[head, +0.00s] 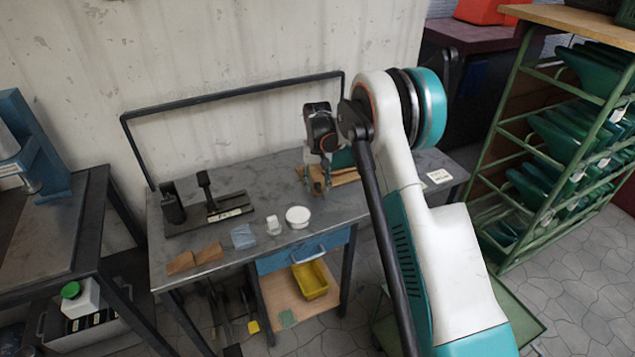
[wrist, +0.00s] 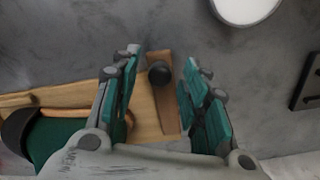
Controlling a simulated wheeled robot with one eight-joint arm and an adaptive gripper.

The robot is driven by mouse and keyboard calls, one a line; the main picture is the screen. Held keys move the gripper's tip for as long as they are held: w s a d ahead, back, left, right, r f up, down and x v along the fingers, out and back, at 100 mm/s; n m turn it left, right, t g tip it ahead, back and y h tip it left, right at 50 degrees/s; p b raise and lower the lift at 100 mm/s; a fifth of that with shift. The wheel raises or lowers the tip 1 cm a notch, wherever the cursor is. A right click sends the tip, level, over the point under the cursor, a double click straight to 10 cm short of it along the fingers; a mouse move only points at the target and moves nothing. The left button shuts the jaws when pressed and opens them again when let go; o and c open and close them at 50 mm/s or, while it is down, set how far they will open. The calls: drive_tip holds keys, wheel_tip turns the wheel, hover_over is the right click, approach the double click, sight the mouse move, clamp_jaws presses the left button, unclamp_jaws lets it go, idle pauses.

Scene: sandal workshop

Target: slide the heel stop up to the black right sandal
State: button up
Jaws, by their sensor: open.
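In the wrist view, the heel stop shows as a wooden crossbar (wrist: 162,103) with a round black knob (wrist: 159,73). It lies across a pale wooden board (wrist: 75,94), which also shows in the head view (head: 347,180). My gripper (wrist: 158,92) is open, its two fingers on either side of the knob, with space on both sides. It also shows low over the bench in the head view (head: 322,190). A sandal with a black strap (wrist: 18,138) and green top (wrist: 58,138) lies left on the board.
A round white tub (head: 298,216), a small white block (head: 274,225) and brown wedges (head: 208,252) stand on the grey bench (head: 250,185). A black jig (head: 215,212) is at its left. A white card (head: 438,176) lies right. A black rail (head: 235,95) runs behind.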

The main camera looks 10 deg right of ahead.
clamp_jaws()
drive_tip(key=shift+w+d, duration=0.25)
drive_tip(key=shift+d, duration=0.8)
drive_tip(key=shift+w+d, duration=0.2)
drive_tip(key=shift+d, duration=0.85)
unclamp_jaws()
drive_tip(key=shift+r, duration=0.1)
wheel_tip(320, 180, up, 12)
